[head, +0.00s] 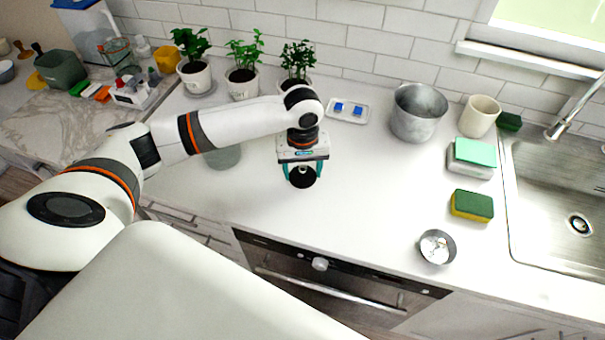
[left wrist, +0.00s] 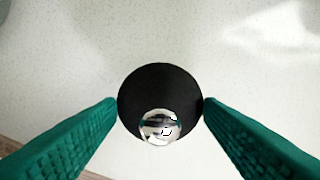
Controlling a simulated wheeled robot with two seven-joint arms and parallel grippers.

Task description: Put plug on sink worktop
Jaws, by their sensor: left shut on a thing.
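The plug (head: 303,177) is a black round disc with a shiny chrome knob, which shows in the left wrist view (left wrist: 160,85). My left gripper (head: 302,174) has its teal fingers shut on the plug's two sides, seen in the left wrist view too (left wrist: 160,105). The plug is over the white sink worktop (head: 365,190), left of its middle; whether it touches the surface I cannot tell. The sink (head: 560,185) is at the right. My right gripper is not in view.
A metal pot (head: 418,112), a cream cup (head: 480,116), sponges (head: 472,205) and a small metal dish (head: 437,246) stand toward the right. Potted plants (head: 243,82) and a small white tray (head: 347,110) stand at the back. The worktop's middle is clear.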

